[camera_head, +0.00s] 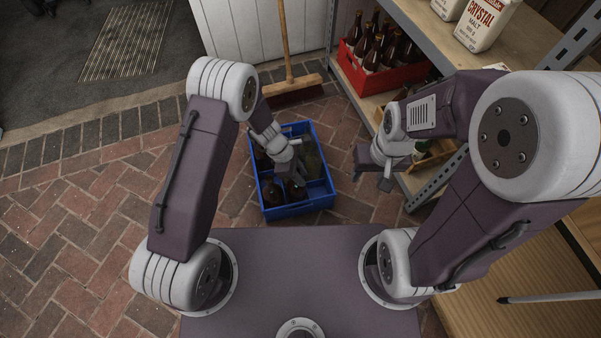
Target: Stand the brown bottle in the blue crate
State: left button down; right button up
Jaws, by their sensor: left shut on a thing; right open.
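The blue crate (291,212) stands on the brick floor ahead of my base, with several dark bottles in its compartments. My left gripper (293,168) is over the crate, pointing down into it, and is shut. A brown bottle (296,190) shows just below its fingers, in the near part of the crate; the gripper hides its top. I cannot tell whether its base rests on the crate floor. Another brown bottle (271,194) stands to its left. My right gripper (371,172) is open and empty, right of the crate and apart from it.
A metal shelf (424,40) at the right holds a red crate (399,76) of brown bottles and white malt containers (485,25). A broom (291,85) stands behind the blue crate. Brick floor (95,225) at the left is clear.

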pick_arm(q)
jog(key=shift+f, duration=0.2)
pick_arm(e)
jog(key=shift+f, duration=0.2)
pick_arm(q)
jog(key=shift+f, duration=0.25)
pick_arm(e)
jog(key=shift+f, duration=0.15)
pick_arm(q)
jog(key=c, duration=1.2)
grip_release()
jog(key=shift+o, duration=0.2)
jog(key=s+p+v, duration=0.1)
jog(key=p+v, duration=0.7)
jog(key=v, duration=0.4)
jog(key=shift+w+r+p, duration=0.25)
jog(key=shift+w+p, duration=0.05)
jog(key=shift+w, duration=0.15)
pick_arm(e)
notch_tip(320, 180, up, 9)
jog(key=shift+f, duration=0.2)
